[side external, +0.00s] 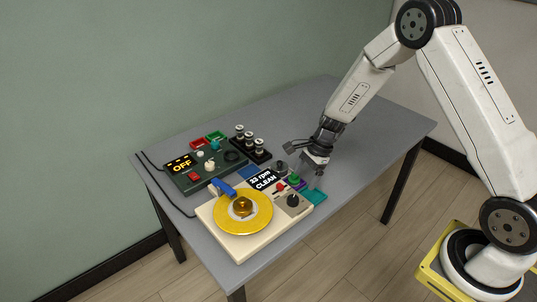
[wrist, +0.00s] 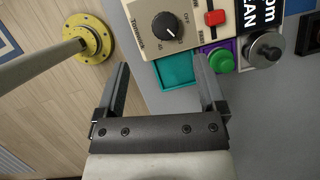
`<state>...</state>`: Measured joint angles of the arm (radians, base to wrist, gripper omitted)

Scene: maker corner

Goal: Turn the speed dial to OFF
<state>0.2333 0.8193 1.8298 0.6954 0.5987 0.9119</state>
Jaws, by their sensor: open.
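The speed dial is a black round knob (wrist: 166,24) on a cream panel in the wrist view. OFF is printed at its upper right; its white pointer mark faces down and right, away from OFF. In the side view the dial (side external: 293,200) sits at the right of the cream turntable unit (side external: 242,252), whose display (side external: 264,180) reads 33 rpm CLEAN. My gripper (side external: 311,179) is low over the table just behind and right of that unit. In the wrist view my gripper (wrist: 161,65) is open and empty, its fingers apart below the dial.
Close to the dial are a red slider (wrist: 214,18), a green button (wrist: 220,60), a silver knob (wrist: 265,50) and a teal tray (wrist: 172,70). A dark green unit (side external: 216,182) with an OFF display stands behind. The table's right part (side external: 375,130) is clear.

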